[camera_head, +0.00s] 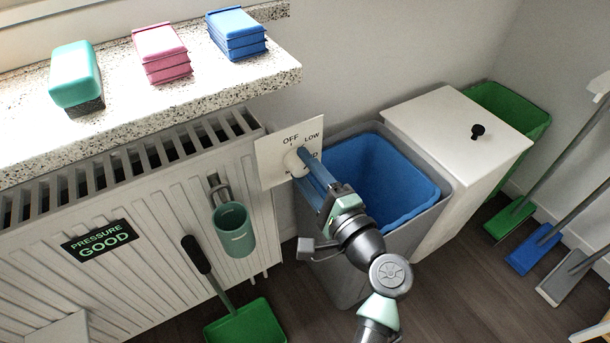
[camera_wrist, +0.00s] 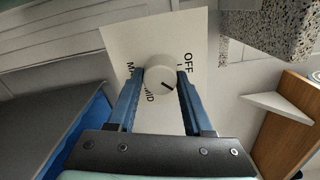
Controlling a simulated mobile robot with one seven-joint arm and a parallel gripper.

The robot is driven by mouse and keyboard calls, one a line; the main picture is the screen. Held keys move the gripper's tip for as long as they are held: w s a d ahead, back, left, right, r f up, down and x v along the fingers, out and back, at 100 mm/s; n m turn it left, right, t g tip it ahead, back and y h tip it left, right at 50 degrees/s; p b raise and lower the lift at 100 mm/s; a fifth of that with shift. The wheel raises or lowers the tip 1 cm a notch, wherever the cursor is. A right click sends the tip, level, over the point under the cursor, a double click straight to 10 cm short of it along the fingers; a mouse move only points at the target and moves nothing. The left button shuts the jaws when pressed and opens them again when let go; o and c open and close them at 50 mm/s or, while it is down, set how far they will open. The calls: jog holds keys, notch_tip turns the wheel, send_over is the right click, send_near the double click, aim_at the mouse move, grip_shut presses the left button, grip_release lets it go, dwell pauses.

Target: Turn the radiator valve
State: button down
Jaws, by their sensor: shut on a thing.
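The radiator valve is a round white knob (camera_head: 292,161) on a square white plate (camera_head: 268,160) marked OFF and LOW, with other lettering partly hidden. My gripper (camera_head: 303,160) reaches it from the lower right in the head view. In the wrist view the knob (camera_wrist: 159,68) sits between the two blue fingers of my gripper (camera_wrist: 160,76), which is shut on it. A dark pointer mark on the knob's face points to the lower right there, to the right of MID. The right finger covers the LOW lettering. MAX is partly hidden behind the left finger.
A white radiator (camera_head: 150,240) with a PRESSURE GOOD sign (camera_head: 99,240) stands left. A green cup (camera_head: 233,231) hangs on it. A stone sill (camera_head: 190,95) is above. A grey bin (camera_head: 445,178) with a blue liner stands close beside my arm. A green dustpan (camera_head: 247,324) is below.

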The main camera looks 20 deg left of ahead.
jog(key=n+b, duration=0.1)
jog(key=n, duration=0.1)
jog(key=n+b, duration=0.2)
jog(key=shift+f+n, duration=0.2)
jog(key=shift+n, duration=0.1)
jog(key=shift+r+n+b, duration=0.15)
jog(key=shift+n+b, duration=1.3)
jog(key=shift+n, duration=0.55)
jog(key=shift+r, duration=0.1)
jog(key=shift+c, duration=1.5)
grip_release()
jog(key=p+v, duration=0.3)
jog(key=v, duration=1)
jog(key=shift+p, duration=0.4)
jog(key=shift+r, duration=0.1)
